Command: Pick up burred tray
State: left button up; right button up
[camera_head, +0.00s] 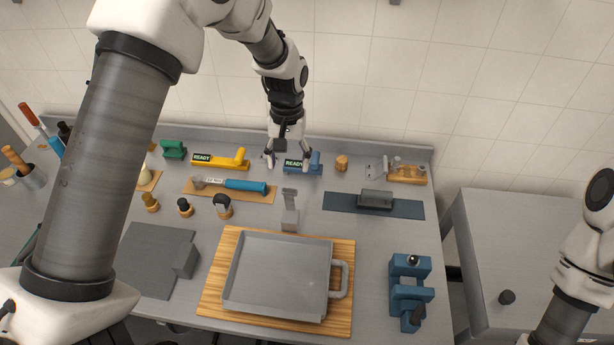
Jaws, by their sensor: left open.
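A grey metal tray (278,274) with a raised rim and a loop handle (340,279) on its right side lies on a striped wooden board (213,290) at the front middle of the bench. Burrs on it are too small to make out. My left gripper (285,163) is open near the back of the bench, well behind the tray. Its fingers point down beside a blue tool with a READY label (314,163). I cannot tell if they touch it. My right arm shows at the right edge, but its gripper is out of view.
A hammer with a blue handle (245,185) and a yellow READY tool (236,160) lie at the back left. A dark mat (340,203) with a grey block is behind the tray's right. A blue vise (409,268) stands right of the board. A grey plate (150,262) lies left.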

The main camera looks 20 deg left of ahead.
aim_at(270, 274)
jog(key=k, duration=1)
